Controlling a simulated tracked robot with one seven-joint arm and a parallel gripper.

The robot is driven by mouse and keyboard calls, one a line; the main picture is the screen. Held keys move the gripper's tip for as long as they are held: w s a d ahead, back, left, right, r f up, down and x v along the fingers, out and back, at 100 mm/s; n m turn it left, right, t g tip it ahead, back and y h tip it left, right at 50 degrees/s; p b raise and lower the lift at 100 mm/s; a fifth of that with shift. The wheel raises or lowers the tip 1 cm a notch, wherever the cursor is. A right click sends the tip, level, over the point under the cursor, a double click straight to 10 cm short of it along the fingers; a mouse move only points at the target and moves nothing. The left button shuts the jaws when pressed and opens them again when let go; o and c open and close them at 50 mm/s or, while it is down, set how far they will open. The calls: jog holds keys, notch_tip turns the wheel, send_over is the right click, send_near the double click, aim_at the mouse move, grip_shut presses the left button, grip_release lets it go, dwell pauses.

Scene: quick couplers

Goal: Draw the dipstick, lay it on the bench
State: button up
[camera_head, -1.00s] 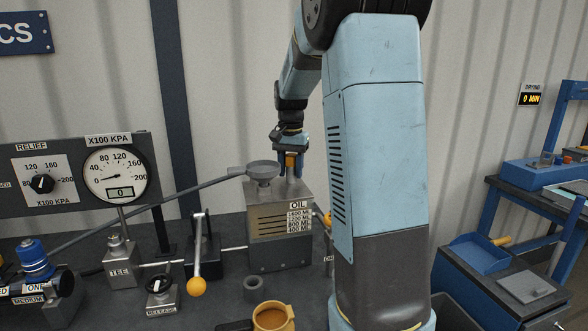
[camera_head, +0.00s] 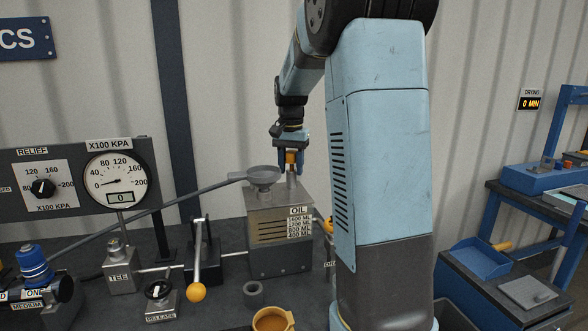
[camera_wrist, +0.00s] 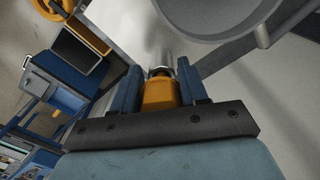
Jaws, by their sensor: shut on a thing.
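The dipstick (camera_head: 291,157) has an orange-yellow grip above the top of the grey oil tank (camera_head: 281,243). My gripper (camera_head: 290,165) is shut on this grip, with blue fingers on both sides. In the wrist view the dipstick's orange handle (camera_wrist: 159,93) sits between the blue fingers of my gripper (camera_wrist: 163,88). A metal tube of the tank shows just beyond it. The lower part of the dipstick is hidden, so I cannot tell how deep it sits. The bench (camera_head: 215,318) is dark and lies under the tank.
A grey funnel (camera_head: 263,174) stands on the tank, close left of my gripper. A lever with a yellow knob (camera_head: 196,292), a release valve (camera_head: 160,300), a grey ring (camera_head: 253,294) and a yellow cup (camera_head: 272,320) stand in front. My arm hides the bench's right part.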

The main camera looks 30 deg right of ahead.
aim_at(291, 152)
jog(key=shift+r, duration=1.85)
jog(key=shift+r, duration=0.2)
jog(key=shift+r, duration=1.85)
